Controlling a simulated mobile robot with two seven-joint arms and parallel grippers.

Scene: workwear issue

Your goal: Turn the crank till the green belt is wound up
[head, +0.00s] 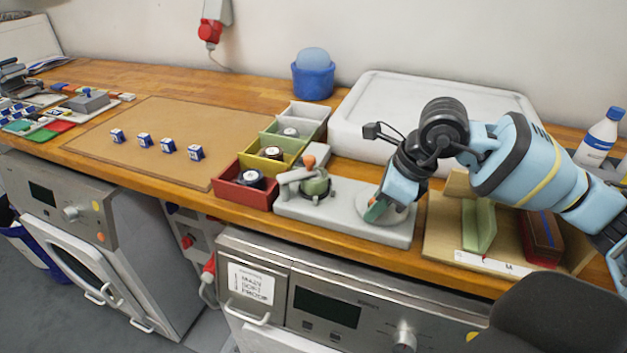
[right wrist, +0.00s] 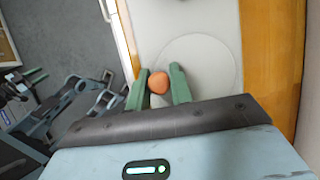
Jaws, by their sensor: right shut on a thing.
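A grey winder base (head: 345,227) stands near the counter's front edge. On its left part is a green belt (head: 316,185), seen as a small roll beside a grey arm with an orange knob (head: 309,161). On its right part is a round pale crank disc (head: 398,215). My right gripper (head: 376,211) is low over the disc's left-front edge. In the right wrist view its green fingers are on either side of an orange crank knob (right wrist: 158,83), shut on it.
Red (head: 243,192), yellow (head: 262,167) and further open bins with dark rolls stand left of the winder. A white lidded box (head: 375,95) is behind. A wooden rack (head: 440,235) with green and dark red pieces is close on the right. A brown mat (head: 150,165) lies left.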

